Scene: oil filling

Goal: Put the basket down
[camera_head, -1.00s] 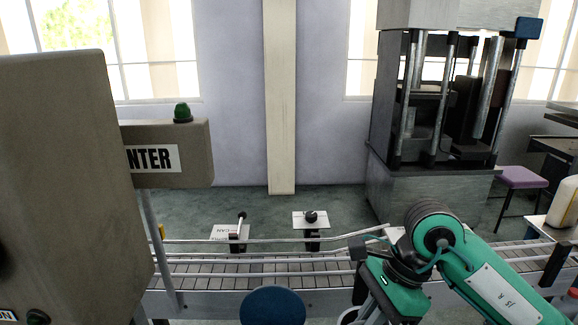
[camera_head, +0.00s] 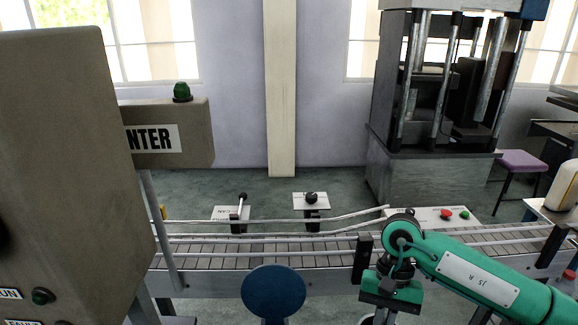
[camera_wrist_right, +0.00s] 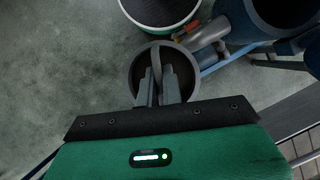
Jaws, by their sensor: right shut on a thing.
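The basket (camera_wrist_right: 137,88) is a dark round container with a thin upright handle (camera_wrist_right: 156,65) in the right wrist view. My right gripper (camera_wrist_right: 159,98) is shut on that handle, with the basket hanging below its fingers over the grey floor. In the head view my right gripper (camera_head: 384,312) points down in front of the conveyor at the bottom edge. Only a sliver of pale rim shows beside it there, and the rest of the basket is cut off. Whether the basket touches the floor is unclear. My left gripper is not in view.
A conveyor (camera_head: 250,262) runs across behind the gripper. A blue round disc (camera_head: 273,292) stands in front of it. In the wrist view, a green-and-white rimmed drum (camera_wrist_right: 160,22) and a blue object (camera_wrist_right: 270,20) are close beyond the basket. Bare floor (camera_wrist_right: 65,70) lies left.

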